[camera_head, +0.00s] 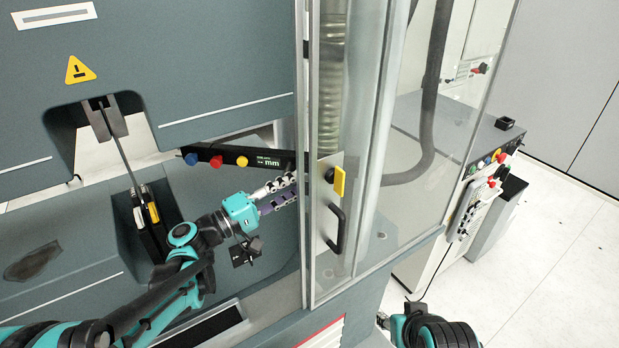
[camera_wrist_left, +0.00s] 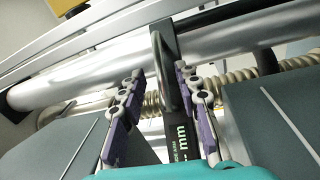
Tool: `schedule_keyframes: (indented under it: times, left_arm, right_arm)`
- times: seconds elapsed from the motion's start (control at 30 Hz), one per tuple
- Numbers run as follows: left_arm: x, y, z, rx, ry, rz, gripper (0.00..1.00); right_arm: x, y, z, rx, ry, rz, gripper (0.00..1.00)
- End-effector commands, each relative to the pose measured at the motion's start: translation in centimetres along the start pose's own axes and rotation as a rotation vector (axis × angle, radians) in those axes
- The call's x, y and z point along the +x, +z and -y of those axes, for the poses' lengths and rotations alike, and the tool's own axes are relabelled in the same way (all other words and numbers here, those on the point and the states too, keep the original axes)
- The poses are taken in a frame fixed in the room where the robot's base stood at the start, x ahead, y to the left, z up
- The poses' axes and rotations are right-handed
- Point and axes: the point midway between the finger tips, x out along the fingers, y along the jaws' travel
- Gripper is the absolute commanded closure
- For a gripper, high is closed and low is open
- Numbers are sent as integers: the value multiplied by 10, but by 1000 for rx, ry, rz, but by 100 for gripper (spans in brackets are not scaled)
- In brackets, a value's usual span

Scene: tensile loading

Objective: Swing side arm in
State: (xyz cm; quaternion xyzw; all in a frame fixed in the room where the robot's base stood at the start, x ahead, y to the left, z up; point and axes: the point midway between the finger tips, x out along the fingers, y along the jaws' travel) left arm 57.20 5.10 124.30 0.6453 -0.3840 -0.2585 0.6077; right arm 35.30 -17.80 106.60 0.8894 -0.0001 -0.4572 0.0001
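The side arm (camera_head: 218,154) is a dark bar with blue, red and yellow buttons and a small "mm" display. It reaches across the front of the machine towards the glass door in the head view. My left gripper (camera_head: 288,189) is just below its right end, close to the door frame. In the left wrist view, the side arm (camera_wrist_left: 180,125) passes between the spread purple-padded fingers of my left gripper (camera_wrist_left: 160,88). A gap shows on its left side; whether the right finger touches it I cannot tell.
The glass door (camera_head: 345,120) with a black handle (camera_head: 338,228) and yellow latch (camera_head: 339,181) stands right of my left gripper. A specimen clamp (camera_head: 145,212) is left of it. A button panel (camera_head: 478,195) is farther right, with open floor (camera_head: 560,240) beyond.

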Motion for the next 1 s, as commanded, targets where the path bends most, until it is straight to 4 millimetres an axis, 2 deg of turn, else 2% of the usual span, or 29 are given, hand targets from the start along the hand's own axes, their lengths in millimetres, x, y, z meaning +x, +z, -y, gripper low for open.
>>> schedule_keyframes:
  times: [0.1, 0.3, 0.63, 0.7, 0.77, 1.0]
  left_arm:
    - [21, 1, 1, 0, 0, 3, 68]
    - [44, 0, 1, 0, -1, 2, 68]
    - [48, 0, 0, 0, -2, -1, 68]
    - [47, 0, 0, 0, -2, -1, 86]
    - [47, 0, 0, 0, -2, -1, 100]
    - [48, 2, 0, 2, -3, -8, 100]
  right_arm:
    - [3, 2, 0, 0, 0, 0, 60]
    - [6, 4, 0, 0, 0, 0, 60]
    - [6, 4, 0, 0, 0, 0, 60]
    - [6, 4, 0, 0, 0, 0, 60]
    - [6, 4, 0, 0, 0, 0, 60]
    - [5, 4, 0, 0, 0, 0, 60]
